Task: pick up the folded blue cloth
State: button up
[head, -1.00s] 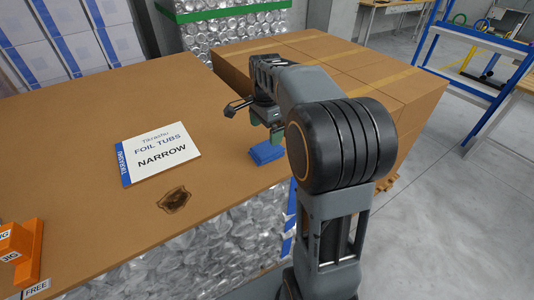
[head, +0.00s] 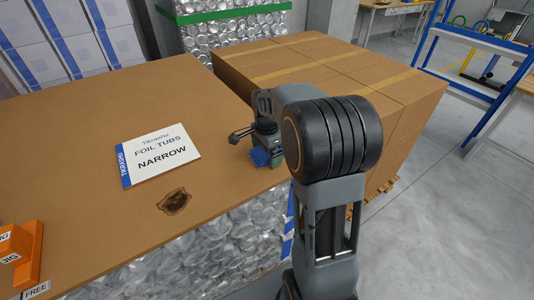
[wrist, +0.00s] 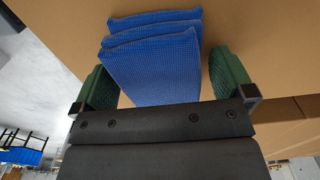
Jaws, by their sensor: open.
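The folded blue cloth (head: 260,157) lies on the brown tabletop near its right edge, partly hidden by my gripper in the head view. In the wrist view the cloth (wrist: 152,65) shows several stacked layers with a woven texture. My gripper (wrist: 162,80) is open, with one green finger pad on each side of the cloth. A narrow gap shows between the cloth and each pad. In the head view my gripper (head: 267,157) is low at the cloth.
A sign reading "FOIL TUBS NARROW" (head: 160,154) lies left of the cloth. A dark brown stain (head: 174,201) is nearer the front edge. Orange blocks (head: 25,250) stand at the lower left. Cardboard boxes (head: 400,100) stand right of the table.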

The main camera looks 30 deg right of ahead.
jog(key=c, duration=0.8)
jog(key=shift+r, duration=0.1)
jog(key=shift+r, duration=0.6)
jog(key=shift+s+a+r+b, duration=0.25)
jog(key=shift+s+a+r, duration=0.7)
jog(key=shift+s+r, duration=1.1)
jog(key=shift+s+a+r+b, duration=0.2)
jog(key=shift+s+a+r, duration=0.7)
jog(key=shift+s+r, duration=1.15)
jog(key=shift+s+a+r+b, duration=0.25)
jog(key=shift+s+a+r, duration=0.7)
jog(key=shift+s+r, duration=1.1)
jog(key=shift+s+f, duration=0.3)
jog(key=shift+f, duration=0.05)
